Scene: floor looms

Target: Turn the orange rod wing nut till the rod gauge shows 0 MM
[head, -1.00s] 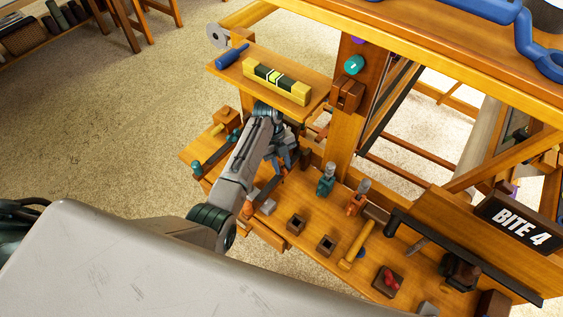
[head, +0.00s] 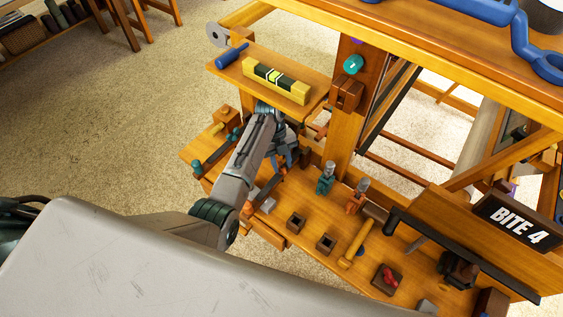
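My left gripper (head: 283,158) is at the far end of a dark rod with orange ends (head: 265,190), on the left part of the wooden bench. Its fingers point down, and the arm and gripper cover much of that end, so I cannot tell whether they are open or shut. The near orange end (head: 248,209) shows beside my arm. Only a sliver of orange shows under the fingers; the wing nut's shape is not clear. No gauge reading in MM is legible. My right gripper is not in view.
A similar rod with teal ends (head: 215,151) lies to the left. A yellow and black block (head: 276,80) and a blue-handled tool (head: 231,55) sit on the shelf above. A teal tool (head: 325,178), an orange tool (head: 357,197) and a mallet (head: 356,243) are to the right.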

